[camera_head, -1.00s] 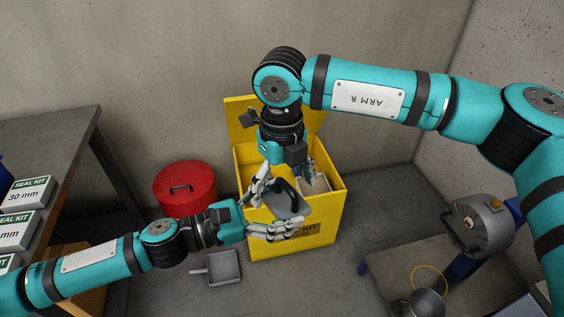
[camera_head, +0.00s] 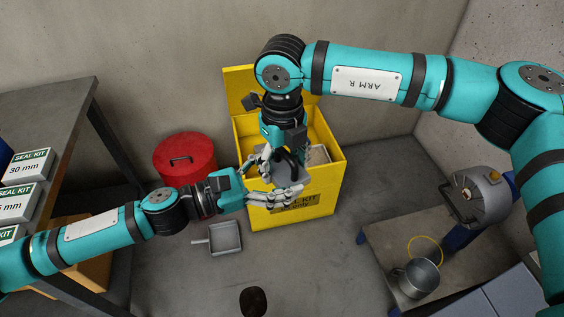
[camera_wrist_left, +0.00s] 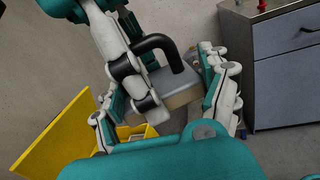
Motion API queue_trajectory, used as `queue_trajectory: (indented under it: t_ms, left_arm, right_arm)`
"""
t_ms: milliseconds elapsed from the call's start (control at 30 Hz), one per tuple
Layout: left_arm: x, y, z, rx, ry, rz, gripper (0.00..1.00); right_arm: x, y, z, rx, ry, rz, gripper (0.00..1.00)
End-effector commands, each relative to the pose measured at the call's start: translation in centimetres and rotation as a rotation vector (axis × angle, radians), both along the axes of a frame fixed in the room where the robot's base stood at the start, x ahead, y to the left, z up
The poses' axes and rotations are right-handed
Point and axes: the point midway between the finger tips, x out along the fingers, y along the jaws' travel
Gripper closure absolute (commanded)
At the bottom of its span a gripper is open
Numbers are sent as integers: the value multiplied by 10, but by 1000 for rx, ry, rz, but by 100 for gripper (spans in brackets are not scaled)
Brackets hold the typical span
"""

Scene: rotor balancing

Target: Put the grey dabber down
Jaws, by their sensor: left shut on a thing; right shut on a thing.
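The grey dabber (camera_head: 288,175) has a curved black handle and is held in the air in front of the yellow box. In the left wrist view its grey plate (camera_wrist_left: 172,82) has a pale pad under it. My left gripper (camera_head: 284,192) is shut on it, with fingers on both sides of the plate. My right gripper (camera_head: 274,163) comes down from above and is shut on it too, its fingers at the black handle. In the head view the fingers of both grippers hide much of the dabber.
The open yellow box (camera_head: 300,217) stands on the floor behind and below the grippers. A red lidded can (camera_head: 186,160) and a grey dustpan (camera_head: 226,238) are left of it. A bench with seal kit boxes (camera_head: 27,165) is at left. A low stand with a metal pot (camera_head: 416,277) is at right.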

Motion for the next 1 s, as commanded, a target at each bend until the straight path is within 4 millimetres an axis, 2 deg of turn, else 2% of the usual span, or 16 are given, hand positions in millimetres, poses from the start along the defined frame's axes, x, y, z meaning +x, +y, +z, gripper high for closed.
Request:
queue_trajectory:
  t_ms: [67,100,133,267,533,667,1000]
  left_arm:
    - [0,-1,1,-1,-3,0,77]
    - [0,-1,1,-1,-3,0,21]
    - [0,-1,1,-1,-3,0,17]
    - [0,-1,1,-1,-2,0,0]
    - [0,0,1,0,-1,0,0]
    - [-3,8,0,-1,1,2,0]
    - [-30,59,0,1,5,2,0]
  right_arm:
    - [-3,3,0,6,5,9,69]
    - [-3,4,0,7,5,10,75]
    - [-4,4,1,7,5,10,79]
    - [-3,4,1,8,5,9,79]
    - [-2,3,0,5,3,7,79]
    - [-2,3,0,5,4,6,79]
    - [-2,2,0,5,2,6,79]
